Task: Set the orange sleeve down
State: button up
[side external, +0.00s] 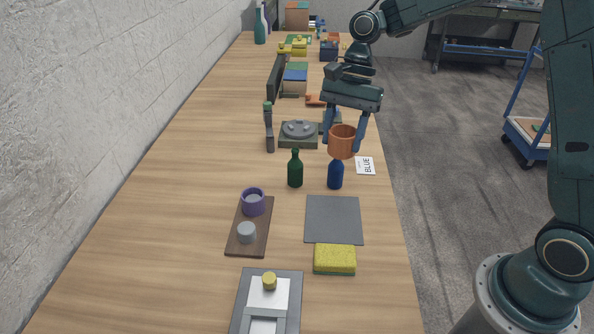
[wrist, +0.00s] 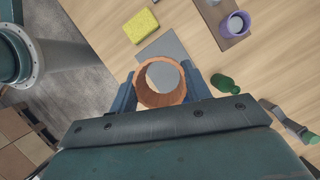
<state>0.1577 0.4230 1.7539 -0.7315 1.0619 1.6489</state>
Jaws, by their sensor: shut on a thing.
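My gripper (wrist: 160,88) is shut on the orange sleeve (side external: 342,141), an open ring held off the table between the two fingers. In the wrist view the sleeve (wrist: 140,92) shows its open bore, with a pale grey surface through it and no bottle visible inside. In the side view the blue bottle (side external: 335,175) stands upright just below the sleeve, and its top is hidden by it. A green bottle (side external: 295,170) stands to its left. A card reading BLUE (side external: 366,166) lies to the right of the blue bottle.
A grey mat (side external: 333,220) lies bare, with a yellow sponge (side external: 334,260) beside it. A wooden board (side external: 240,242) carries a purple ring (side external: 252,202) around a grey peg and a bare grey peg (side external: 246,233). A dial device (side external: 299,133) stands behind the bottles.

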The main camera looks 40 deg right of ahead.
notch_tip(320, 180, down, 16)
jog(key=shift+r, duration=0.1)
dwell(0.5)
jog(key=shift+f, duration=2.1)
jog(key=shift+f, duration=0.2)
jog(key=o, duration=0.9)
jog(key=shift+o, duration=0.2)
jog(key=shift+r, duration=0.1)
jog(key=v, duration=1.2)
